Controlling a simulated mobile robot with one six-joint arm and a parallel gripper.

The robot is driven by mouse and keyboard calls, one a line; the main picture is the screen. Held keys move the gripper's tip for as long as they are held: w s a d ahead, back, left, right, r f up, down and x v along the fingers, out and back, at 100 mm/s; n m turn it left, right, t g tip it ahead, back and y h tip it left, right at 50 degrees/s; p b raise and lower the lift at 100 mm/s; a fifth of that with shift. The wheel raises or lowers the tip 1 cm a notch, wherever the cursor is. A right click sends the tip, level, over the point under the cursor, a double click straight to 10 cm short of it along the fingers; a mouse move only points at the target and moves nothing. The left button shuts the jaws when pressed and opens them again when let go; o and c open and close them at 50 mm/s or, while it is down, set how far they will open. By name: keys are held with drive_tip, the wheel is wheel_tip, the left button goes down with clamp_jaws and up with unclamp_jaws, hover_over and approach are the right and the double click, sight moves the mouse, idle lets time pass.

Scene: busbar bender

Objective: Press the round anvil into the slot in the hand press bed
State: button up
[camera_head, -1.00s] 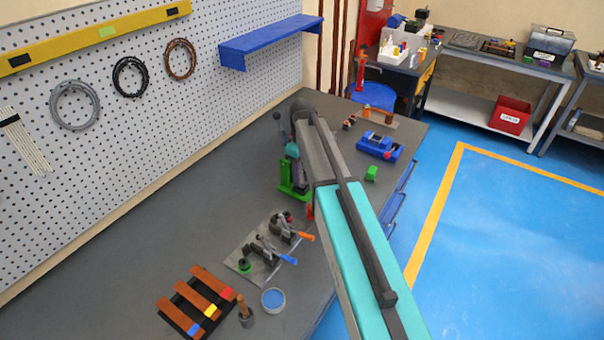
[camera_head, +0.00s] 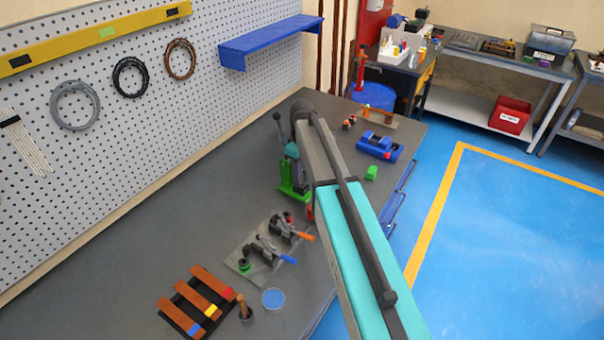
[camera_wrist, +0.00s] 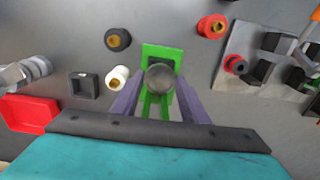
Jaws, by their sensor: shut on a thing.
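The green hand press (camera_head: 293,191) stands on the bench under the end of my arm in the head view. Its green bed (camera_wrist: 162,50) shows in the wrist view behind and between my fingers. My gripper (camera_wrist: 158,88) has two purple fingers shut on a grey round piece, which I take as the round anvil (camera_wrist: 160,75). The piece covers the middle of the green bed. The slot is hidden, and I cannot tell whether the anvil touches the bed or is in it. In the head view my arm partly hides the press.
A plate with toggle clamps (camera_head: 268,248) lies near the press. White (camera_wrist: 117,78), black (camera_wrist: 117,39) and red (camera_wrist: 212,26) round parts stand around it in the wrist view, with a red tray (camera_wrist: 30,114) at left.

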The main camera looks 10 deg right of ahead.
sight(302, 180)
drive_tip(key=shift+s+f, duration=0.1)
drive_tip(key=shift+f, duration=0.4)
idle(0.3)
drive_tip(key=o, duration=1.2)
drive_tip(key=shift+r+b, duration=0.1)
drive_tip(key=shift+b, duration=0.2)
drive_tip(key=shift+r, duration=0.45)
drive_tip(key=shift+d+r+b, duration=0.1)
drive_tip(key=shift+r+b, duration=1.8)
drive_tip(key=shift+r, duration=4.55)
drive_tip(key=shift+f, duration=0.1)
